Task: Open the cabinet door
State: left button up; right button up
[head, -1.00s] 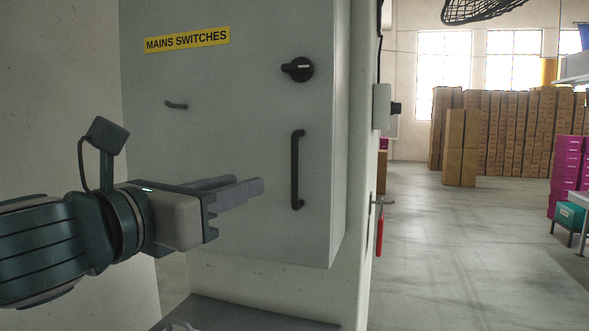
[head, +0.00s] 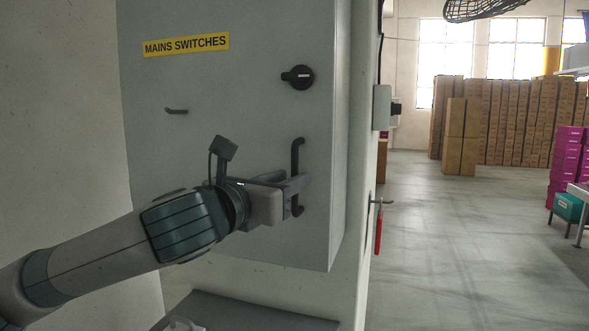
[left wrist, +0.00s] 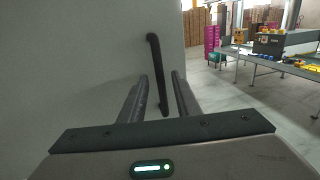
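The grey cabinet door (head: 225,105) is shut and carries a yellow "MAINS SWITCHES" label (head: 187,45). Its black vertical bar handle (head: 296,152) is near the right edge, below a black rotary knob (head: 298,77). My left gripper (head: 298,188) is at the handle in the head view and hides its middle. In the left wrist view, the handle (left wrist: 155,60) runs down between the two spread fingers, with a gap visible on each side. The gripper is open and not closed on the bar. My right gripper is out of view.
A small stub (head: 176,111) sits on the door's left part. A grey ledge (head: 245,312) is below the cabinet. A red-handled item (head: 378,228) hangs on the wall's edge at right. The floor (head: 445,260) beyond is clear, with stacked cartons (head: 515,120) behind.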

aim_at(295, 208)
pick_arm(q)
jog(key=shift+p+x, duration=0.3)
jog(key=shift+x, duration=1.2)
grip_shut()
